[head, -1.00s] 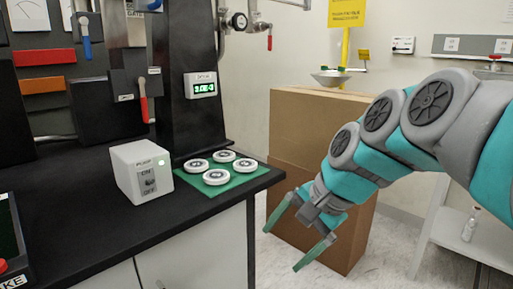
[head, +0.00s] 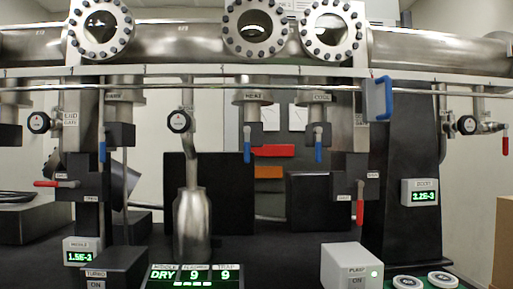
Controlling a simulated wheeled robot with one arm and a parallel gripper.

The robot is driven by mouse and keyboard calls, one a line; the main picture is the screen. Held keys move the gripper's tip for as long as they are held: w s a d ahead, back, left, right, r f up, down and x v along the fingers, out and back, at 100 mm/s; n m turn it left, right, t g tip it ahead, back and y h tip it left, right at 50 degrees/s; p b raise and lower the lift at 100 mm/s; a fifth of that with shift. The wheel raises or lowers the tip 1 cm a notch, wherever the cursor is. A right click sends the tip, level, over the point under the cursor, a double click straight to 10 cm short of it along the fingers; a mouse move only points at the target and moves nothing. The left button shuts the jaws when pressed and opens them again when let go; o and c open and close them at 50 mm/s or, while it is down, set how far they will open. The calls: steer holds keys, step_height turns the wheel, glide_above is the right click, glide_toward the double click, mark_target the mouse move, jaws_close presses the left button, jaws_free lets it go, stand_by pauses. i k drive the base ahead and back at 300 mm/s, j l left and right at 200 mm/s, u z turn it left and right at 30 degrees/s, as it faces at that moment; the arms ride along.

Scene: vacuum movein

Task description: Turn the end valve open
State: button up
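A long steel chamber (head: 185,43) with round bolted windows crosses the top of the head view. A small label at the left seems to read "END" (head: 70,119), beside a black round knob (head: 38,122). Below it a red lever (head: 46,184) lies level. Another red lever (head: 360,211) hangs down at the right of centre. A third red lever (head: 505,145) hangs at the far right edge. Blue levers (head: 247,150) hang under the chamber. I cannot tell for sure which one is the end valve. My gripper is not in view now.
A black bench spans the front, with a display panel (head: 194,274), a white pump switch box (head: 351,264) and white round parts (head: 441,279) on it. Gauges show on the left (head: 80,252) and right (head: 420,192) columns. A cardboard box (head: 503,245) stands at the right edge.

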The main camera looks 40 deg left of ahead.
mark_target(40, 123)
steer(key=u, duration=2.75)
